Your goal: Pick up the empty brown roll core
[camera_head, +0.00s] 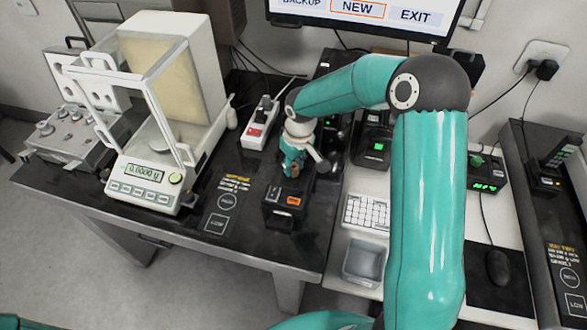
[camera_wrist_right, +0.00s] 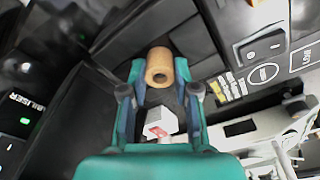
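The brown roll core (camera_wrist_right: 159,66) shows in the right wrist view as a short tan cylinder with a round hole in its near end. It lies between the tips of my right gripper (camera_wrist_right: 160,82), whose two teal fingers stand apart on either side of it. I cannot make out firm contact on both sides. In the head view my right gripper (camera_head: 292,172) points down at a small black device (camera_head: 290,212) with an orange button on the dark table. The core is not clear in that view. My left gripper is not in view.
A white balance (camera_head: 148,185) with an open glass shield stands on the left. A white power strip (camera_head: 261,120) lies behind my right gripper. A keypad (camera_head: 366,213), a grey tray (camera_head: 364,262) and a mouse (camera_head: 498,267) are on the right. My right arm hides part of the middle.

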